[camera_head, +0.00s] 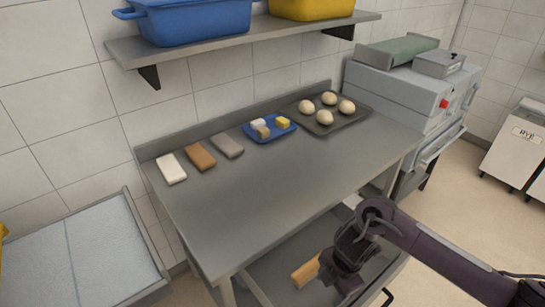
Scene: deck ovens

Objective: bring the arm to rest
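My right arm comes in from the right. Its dark gripper (358,285) is low, in front of the steel table (265,205) and over the lower shelf (285,265). Its fingertips are partly hidden, and I cannot tell whether they are open or shut. A tan wooden piece (306,271) shows just left of the gripper, partly covered by it. I cannot tell whether the two touch. My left gripper is not in view.
On the table are white (171,168), brown (200,157) and grey (228,145) blocks, a blue tray (258,137) with small pieces, and a dark tray (350,119) with dough balls. A wall shelf (205,42) holds blue (195,20) and yellow (310,8) tubs. The tabletop's front is clear.

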